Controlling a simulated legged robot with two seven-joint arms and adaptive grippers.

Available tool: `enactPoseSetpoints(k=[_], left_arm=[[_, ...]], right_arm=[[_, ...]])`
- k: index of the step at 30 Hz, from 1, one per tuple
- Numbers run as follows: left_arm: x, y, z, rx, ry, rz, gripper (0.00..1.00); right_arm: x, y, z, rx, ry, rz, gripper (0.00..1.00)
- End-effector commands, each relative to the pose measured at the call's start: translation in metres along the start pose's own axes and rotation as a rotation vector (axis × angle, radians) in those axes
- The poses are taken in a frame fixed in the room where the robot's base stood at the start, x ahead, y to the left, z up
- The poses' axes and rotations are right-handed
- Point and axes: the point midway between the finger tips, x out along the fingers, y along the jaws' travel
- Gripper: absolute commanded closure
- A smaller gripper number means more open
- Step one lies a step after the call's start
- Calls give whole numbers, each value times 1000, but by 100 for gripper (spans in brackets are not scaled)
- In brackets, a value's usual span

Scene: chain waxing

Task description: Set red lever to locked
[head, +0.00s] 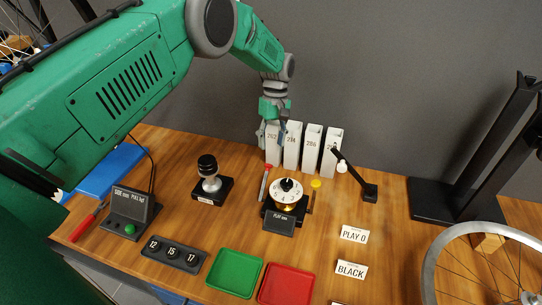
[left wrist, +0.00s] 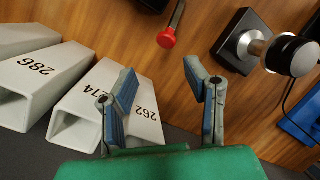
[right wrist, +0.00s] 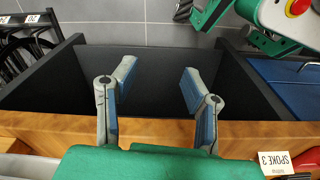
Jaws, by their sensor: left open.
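The red lever (head: 265,182) is a thin metal rod with a red knob, on the left side of the round white dial device (head: 286,194). In the left wrist view its red knob (left wrist: 166,40) lies beyond the fingertips, near the top middle. My left gripper (head: 271,138) is open and empty, pointing down behind the lever, by the white numbered boxes. In its wrist view the open fingers (left wrist: 160,78) are apart from the knob. My right gripper (right wrist: 157,76) is open and empty, by a wooden edge and dark recess; it is outside the head view.
White boxes (head: 292,150) stand close to my left gripper. A black-knobbed post (head: 208,178) stands left, and a small lamp (head: 358,178) right. Green tray (head: 234,274) and red tray (head: 287,286) lie in front.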

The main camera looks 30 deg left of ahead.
Motion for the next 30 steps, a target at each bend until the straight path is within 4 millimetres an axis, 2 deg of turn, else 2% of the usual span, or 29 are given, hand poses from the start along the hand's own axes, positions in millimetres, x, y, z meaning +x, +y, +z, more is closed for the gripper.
enactPoseSetpoints(k=[3,9,14,27,30], left_arm=[[-25,1,-1,1,3,3,58],[-49,2,-1,1,2,1,58],[-54,1,-1,1,1,0,58],[-54,1,-1,1,1,0,58],[-58,1,0,1,1,0,58]], right_arm=[[0,0,0,0,0,0,60],[0,0,0,0,0,0,60],[0,0,0,0,0,0,60],[1,0,-3,0,-3,0,60],[-4,0,-3,0,-3,0,60]])
